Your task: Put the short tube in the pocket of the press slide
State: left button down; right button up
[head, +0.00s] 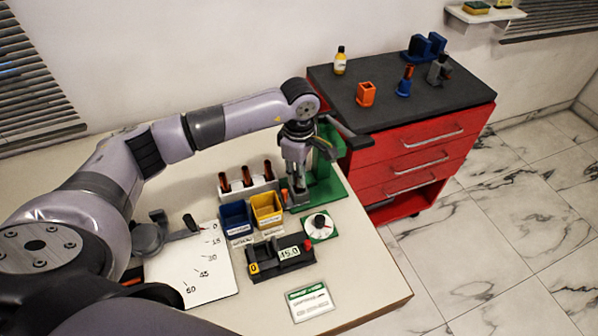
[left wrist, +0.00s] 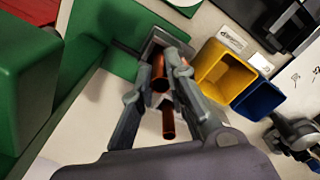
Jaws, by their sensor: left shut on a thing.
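My left gripper (head: 296,168) points down at the green press (head: 325,165). In the left wrist view its two fingers (left wrist: 165,75) are closed around a copper-brown short tube (left wrist: 158,68). The tube is right over the grey press slide (left wrist: 149,48), which shows beyond the fingertips. I cannot tell whether the tube's lower end is inside the pocket, as the fingers and tube hide it. A second copper piece (left wrist: 168,123) shows between the fingers, nearer the palm in the picture.
A white rack (head: 250,188) with brown tubes stands left of the press. A red cabinet (head: 425,150) stands behind right.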

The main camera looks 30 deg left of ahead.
pick_arm(q)
jog(key=shift+f, duration=0.2)
jog(key=c, duration=1.6)
grip_release()
jog(key=shift+r, duration=0.1)
jog(key=shift+r, duration=0.5)
notch_tip(320, 180, up, 11)
jog(key=shift+r+b, duration=0.15)
jog(key=shift+b, duration=1.1)
